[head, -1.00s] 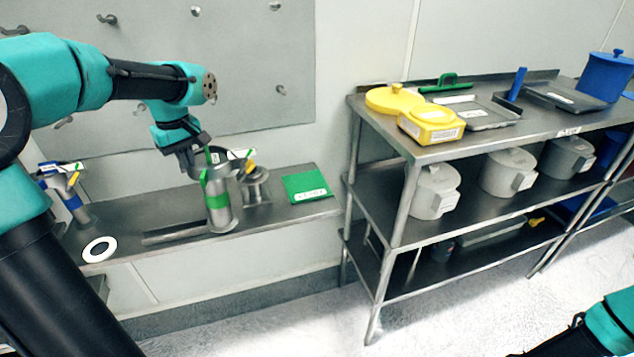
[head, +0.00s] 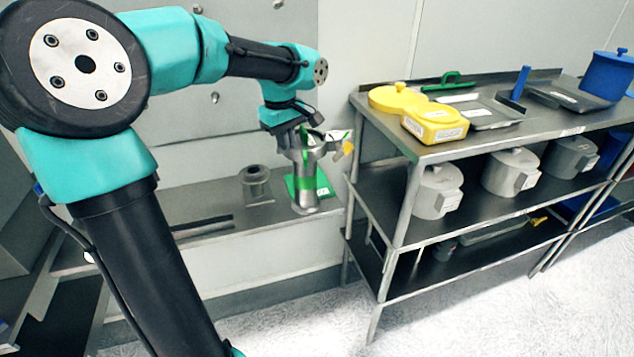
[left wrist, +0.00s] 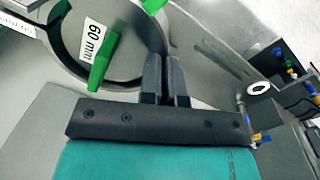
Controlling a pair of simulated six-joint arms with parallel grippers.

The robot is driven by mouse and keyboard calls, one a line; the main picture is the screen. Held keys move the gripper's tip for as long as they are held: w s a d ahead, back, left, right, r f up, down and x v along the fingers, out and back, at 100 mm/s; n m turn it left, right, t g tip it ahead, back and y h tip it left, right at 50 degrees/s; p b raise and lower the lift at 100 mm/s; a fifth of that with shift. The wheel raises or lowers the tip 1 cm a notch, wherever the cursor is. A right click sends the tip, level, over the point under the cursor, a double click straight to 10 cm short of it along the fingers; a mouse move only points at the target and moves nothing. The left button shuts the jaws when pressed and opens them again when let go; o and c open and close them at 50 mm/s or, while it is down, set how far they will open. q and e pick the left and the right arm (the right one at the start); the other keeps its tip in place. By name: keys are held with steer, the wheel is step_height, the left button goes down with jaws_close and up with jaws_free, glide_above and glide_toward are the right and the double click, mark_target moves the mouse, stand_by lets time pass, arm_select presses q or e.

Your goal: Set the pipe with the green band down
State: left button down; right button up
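The steel pipe with the green band (head: 306,184) is upright at the right end of the wall shelf, in front of or over the green mat (head: 325,188). I cannot tell whether its base touches anything. My left gripper (head: 303,143) is at the pipe's top and appears shut on it. In the left wrist view the two fingers (left wrist: 165,82) are close together at the pipe's wide round top (left wrist: 118,40), which has a "60 mm" label and green clamp parts. The exact contact is hidden. My right gripper is out of view.
A steel table (head: 400,150) with yellow containers (head: 436,122) stands close on the right. My left arm covers the shelf's left part.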

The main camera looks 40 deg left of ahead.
arm_select(q)
steer(key=shift+a, duration=0.1)
steer(key=w+a+f, duration=0.1)
steer(key=w+a, duration=0.8)
steer(key=a, duration=0.3)
steer(key=shift+w+a+f, duration=0.2)
steer(key=shift+w+a, duration=0.05)
steer(key=shift+a, duration=0.15)
steer(key=shift+f, duration=1.85)
steer(key=c, duration=1.7)
jaws_free()
steer(key=o, duration=0.4)
steer(key=shift+c, duration=0.2)
